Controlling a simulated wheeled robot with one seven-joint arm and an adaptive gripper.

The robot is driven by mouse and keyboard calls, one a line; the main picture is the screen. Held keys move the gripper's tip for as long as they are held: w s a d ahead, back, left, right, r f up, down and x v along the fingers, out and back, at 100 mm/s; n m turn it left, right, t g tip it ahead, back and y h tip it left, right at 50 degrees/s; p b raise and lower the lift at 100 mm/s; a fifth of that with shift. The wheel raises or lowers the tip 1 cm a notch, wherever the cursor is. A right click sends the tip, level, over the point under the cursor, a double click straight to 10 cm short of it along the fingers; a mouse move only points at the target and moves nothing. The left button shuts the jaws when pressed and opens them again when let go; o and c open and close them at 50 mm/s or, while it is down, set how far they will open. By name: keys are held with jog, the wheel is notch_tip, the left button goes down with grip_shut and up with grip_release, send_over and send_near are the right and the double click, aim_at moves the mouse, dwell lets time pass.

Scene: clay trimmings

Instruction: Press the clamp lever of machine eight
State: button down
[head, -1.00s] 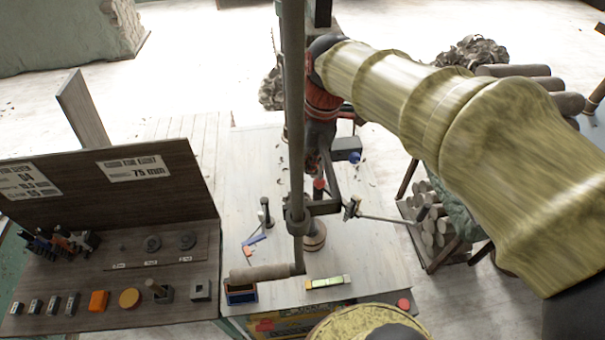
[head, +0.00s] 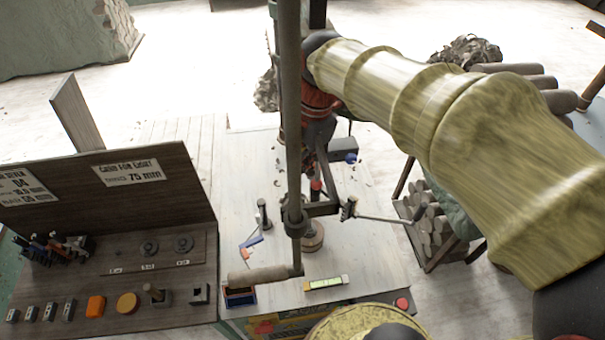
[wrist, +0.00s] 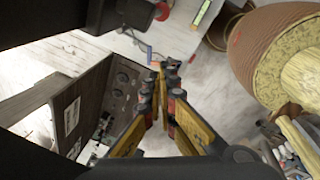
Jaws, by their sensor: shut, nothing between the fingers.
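A bench machine (head: 289,120) with a tall grey post stands in the middle of the head view. A thin lever (head: 385,218) with a dark grip sticks out to the right from its frame. A thicker lever with a pale handle (head: 262,275) points left at the front. A short upright dark-topped piece (head: 264,214) stands on the bench. I cannot tell which is the clamp lever, and no number eight is readable. My gripper (wrist: 166,68) is shut and empty in the wrist view, above the pale bench. In the head view it is partly hidden by the post.
A wooden board with gauges (head: 150,248) and small blocks stands at left, with upright signs (head: 130,172) behind. A blue-edged box (head: 240,296), a green-yellow level (head: 326,283) and a red button (head: 402,304) sit near the bench front. Stacked clay rolls lie right.

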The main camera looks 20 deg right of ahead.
aim_at(317, 172)
notch_tip(317, 172, down, 10)
jog(key=w+d+p, duration=0.2)
jog(key=shift+w+d+f, duration=0.25)
jog(key=shift+w, duration=0.15)
dwell(0.4)
